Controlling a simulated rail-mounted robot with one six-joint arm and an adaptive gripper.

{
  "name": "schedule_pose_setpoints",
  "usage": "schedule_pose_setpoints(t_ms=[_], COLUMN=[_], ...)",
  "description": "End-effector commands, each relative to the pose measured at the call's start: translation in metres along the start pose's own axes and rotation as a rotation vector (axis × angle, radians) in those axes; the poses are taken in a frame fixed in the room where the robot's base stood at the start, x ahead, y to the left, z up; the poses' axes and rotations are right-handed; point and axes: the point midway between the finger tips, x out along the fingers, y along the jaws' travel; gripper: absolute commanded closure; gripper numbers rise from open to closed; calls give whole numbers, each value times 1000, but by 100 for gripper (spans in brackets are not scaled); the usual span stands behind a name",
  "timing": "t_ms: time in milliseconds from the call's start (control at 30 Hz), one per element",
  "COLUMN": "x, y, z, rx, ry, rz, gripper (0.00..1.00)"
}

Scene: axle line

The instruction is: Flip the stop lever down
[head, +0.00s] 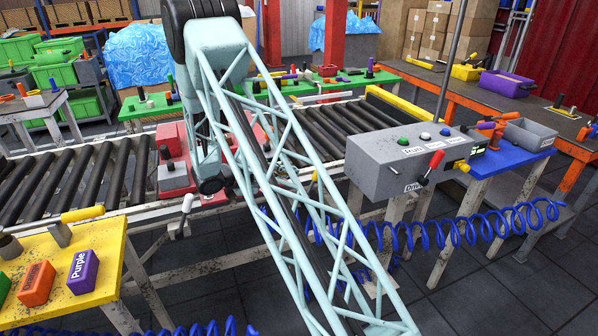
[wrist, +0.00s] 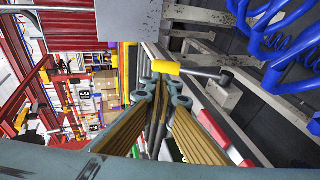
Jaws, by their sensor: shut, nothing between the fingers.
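The lever with a yellow handle (wrist: 167,67) stands out from a grey box (wrist: 222,96) on the conveyor's side rail in the wrist view. That view is turned on its side, and the handle end points up in the room, so the lever looks upright. In the head view what seems to be the same yellow handle (head: 314,177) shows partly behind my lattice arm. My gripper (wrist: 160,86) is shut and empty, with its tips close to the handle in the picture. I cannot tell whether they touch. In the head view my gripper (head: 211,185) is small and partly hidden.
A grey control box (head: 400,165) with a red-handled lever (head: 432,167) stands to the right. Blue coiled hoses (head: 480,232) hang below it. A red unit (head: 176,165) sits on the roller conveyor (head: 80,180). A yellow table (head: 55,260) stands at the lower left.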

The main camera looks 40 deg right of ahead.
Motion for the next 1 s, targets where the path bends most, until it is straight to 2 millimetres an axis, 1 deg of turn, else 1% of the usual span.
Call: schedule_pose_setpoints(t_ms=[33,100,300,500,1000], x=[-7,-14,-28,-31,-31], y=[2,2,3,3,2], z=[0,0,0,1,0], rx=[0,0,0,0,0], ry=[1,0,0,-1,-1], rz=[0,0,1,0,0], gripper=[100,100,100,100,100])
